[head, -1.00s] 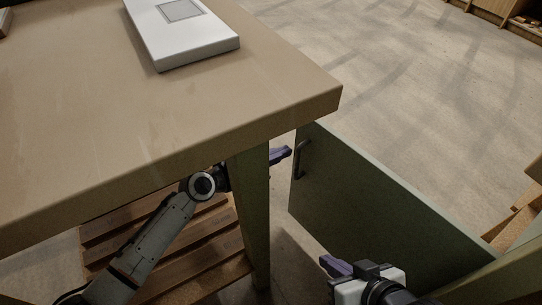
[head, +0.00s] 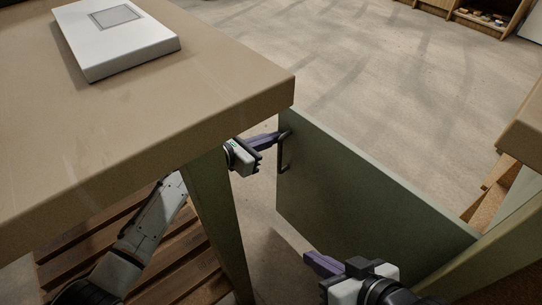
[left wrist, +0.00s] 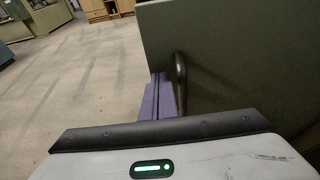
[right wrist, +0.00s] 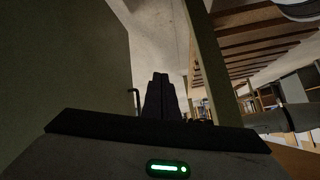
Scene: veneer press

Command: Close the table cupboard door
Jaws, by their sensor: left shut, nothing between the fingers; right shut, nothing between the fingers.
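The green cupboard door (head: 360,185) stands open, swung out from its hinge side at the lower right. Its dark bar handle (head: 284,152) is near the door's free edge, close to the table corner. My left gripper (head: 283,137) is shut and empty, its fingertips at the upper end of the handle. In the left wrist view its purple fingers (left wrist: 160,92) lie beside the handle (left wrist: 180,70); contact is unclear.
The table top (head: 200,110) overhangs my left arm and carries a white box (head: 115,38). Slatted wood (head: 110,245) lies below. The floor beyond the door is clear.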

